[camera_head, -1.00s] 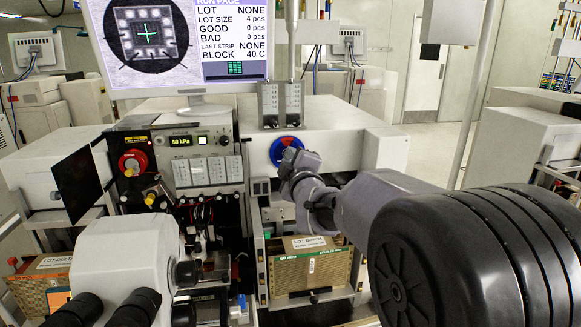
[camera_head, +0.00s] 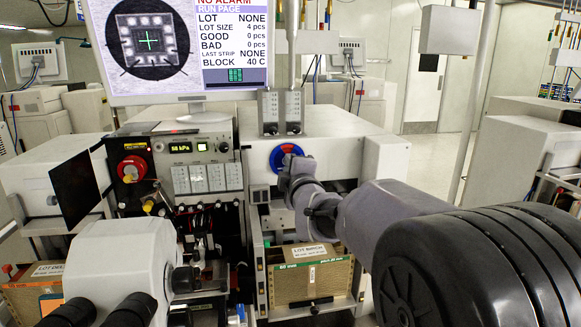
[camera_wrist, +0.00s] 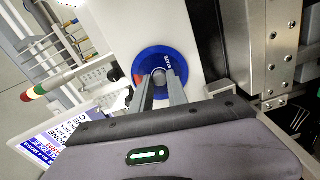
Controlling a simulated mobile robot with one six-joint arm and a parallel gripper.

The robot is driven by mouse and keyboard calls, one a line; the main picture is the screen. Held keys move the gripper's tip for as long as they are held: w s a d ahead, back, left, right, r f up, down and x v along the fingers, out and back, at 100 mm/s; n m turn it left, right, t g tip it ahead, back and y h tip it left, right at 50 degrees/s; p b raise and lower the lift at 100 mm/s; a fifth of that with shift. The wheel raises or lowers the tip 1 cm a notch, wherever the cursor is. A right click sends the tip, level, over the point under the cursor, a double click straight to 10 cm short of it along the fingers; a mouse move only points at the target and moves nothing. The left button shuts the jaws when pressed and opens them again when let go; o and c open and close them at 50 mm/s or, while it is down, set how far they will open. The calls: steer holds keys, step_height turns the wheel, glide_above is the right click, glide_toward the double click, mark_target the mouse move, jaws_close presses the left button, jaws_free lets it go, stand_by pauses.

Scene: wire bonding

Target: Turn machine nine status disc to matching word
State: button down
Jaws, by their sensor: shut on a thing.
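The status disc (camera_head: 277,160) is a round blue plate with a red sector on the white front of the machine. In the wrist view the disc (camera_wrist: 180,55) shows a red patch at its left and small white lettering near its upper right, too small to read surely. My gripper (camera_wrist: 160,80) is shut on the grey knob at the disc's middle. In the head view my gripper (camera_head: 289,168) covers the lower right of the disc. The monitor (camera_head: 230,45) reads NO ALARM, RUN PAGE, LOT NONE and BLOCK 40 C.
A panel with a red knob (camera_head: 131,168) and a 50 kPa-like display stands left of the disc. A LOT BIRCH box (camera_head: 312,280) sits below my arm. A white microscope (camera_head: 120,260) is at the front left. A metal bracket (camera_wrist: 280,45) stands close right in the wrist view.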

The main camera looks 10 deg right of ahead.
steer(key=c, duration=1.3)
jaws_free()
steer(key=shift+s, duration=0.1)
steer(key=s+p, duration=0.2)
steer(key=s, duration=1.5)
steer(key=shift+s, duration=0.15)
steer(key=shift+r, duration=0.1)
steer(key=s+a+f+m+g, duration=0.1)
steer(key=s+f+m+g, duration=0.3)
steer(key=s+m, duration=0.3)
steer(key=s+a+f+m+g+y, duration=0.1)
steer(key=s+f+m+g, duration=0.3)
steer(key=s, duration=0.6)
steer(key=s+a+f+m+g+y, duration=0.1)
steer(key=s+f+m+g, duration=0.3)
steer(key=s+f+m, duration=0.2)
steer(key=s+m, duration=0.2)
steer(key=m, duration=0.1)
steer(key=shift+s+a+f+m, duration=0.15)
steer(key=shift+s+a+m, duration=0.15)
steer(key=shift+a, duration=0.1)
